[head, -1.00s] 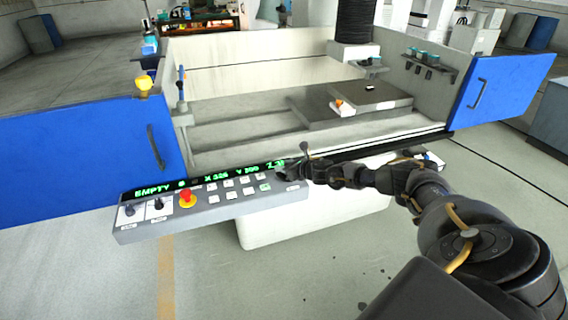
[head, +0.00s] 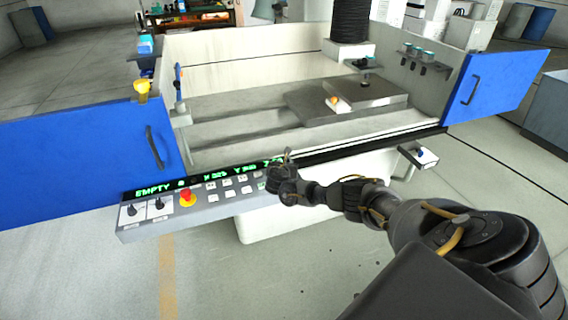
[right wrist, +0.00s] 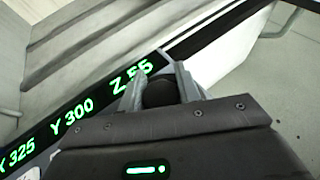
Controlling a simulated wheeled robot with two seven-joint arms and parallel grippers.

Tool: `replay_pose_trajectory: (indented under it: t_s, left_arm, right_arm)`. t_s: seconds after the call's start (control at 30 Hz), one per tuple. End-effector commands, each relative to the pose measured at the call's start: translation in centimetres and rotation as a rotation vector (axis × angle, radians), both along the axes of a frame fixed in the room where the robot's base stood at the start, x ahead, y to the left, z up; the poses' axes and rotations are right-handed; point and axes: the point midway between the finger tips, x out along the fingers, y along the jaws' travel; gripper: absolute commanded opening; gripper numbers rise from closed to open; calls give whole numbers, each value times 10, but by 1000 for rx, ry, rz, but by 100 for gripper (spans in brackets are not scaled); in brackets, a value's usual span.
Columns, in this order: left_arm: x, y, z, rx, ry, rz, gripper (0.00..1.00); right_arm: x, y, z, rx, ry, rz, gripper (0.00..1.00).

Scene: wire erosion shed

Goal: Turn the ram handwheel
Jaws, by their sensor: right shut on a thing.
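My right gripper (head: 283,172) is at the right end of the control panel (head: 225,188), beside the green display. In the right wrist view its two grey fingers (right wrist: 159,84) are shut on a dark rounded part (right wrist: 159,95), seemingly the ram handwheel's grip. The rest of the wheel is hidden by the gripper in both views. The display (right wrist: 75,117) reads X 325, Y 300 and Z 55 in the right wrist view. The ram (head: 350,22) with its black bellows stands over the tank at the back, its dark holder above the block. My left gripper is not in view.
A red stop button (head: 187,196) and several keys sit on the panel left of my gripper. A small box with a blue knob (head: 420,153) is at the right. The blue doors (head: 85,150) stand open on both sides. The grey block (head: 365,92) lies in the tank.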

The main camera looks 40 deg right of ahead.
Motion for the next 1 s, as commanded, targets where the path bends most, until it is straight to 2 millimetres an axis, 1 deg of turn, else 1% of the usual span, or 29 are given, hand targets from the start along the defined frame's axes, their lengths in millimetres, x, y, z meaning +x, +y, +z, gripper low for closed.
replay_pose_trajectory:
  t_s: [0.03,0.27,0.5,0.73,1.0]
  left_arm:
    - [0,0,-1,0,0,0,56]
    - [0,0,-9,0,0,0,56]
    - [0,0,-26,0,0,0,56]
    - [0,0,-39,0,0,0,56]
    - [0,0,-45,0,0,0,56]
  right_arm:
    - [-1,3,-4,0,7,-41,10]
    - [-4,1,-5,-1,6,-255,10]
    - [-7,-1,-7,-1,8,-442,10]
    - [-9,-2,-7,-1,8,-563,10]
    - [-11,-2,-5,-1,9,-628,10]
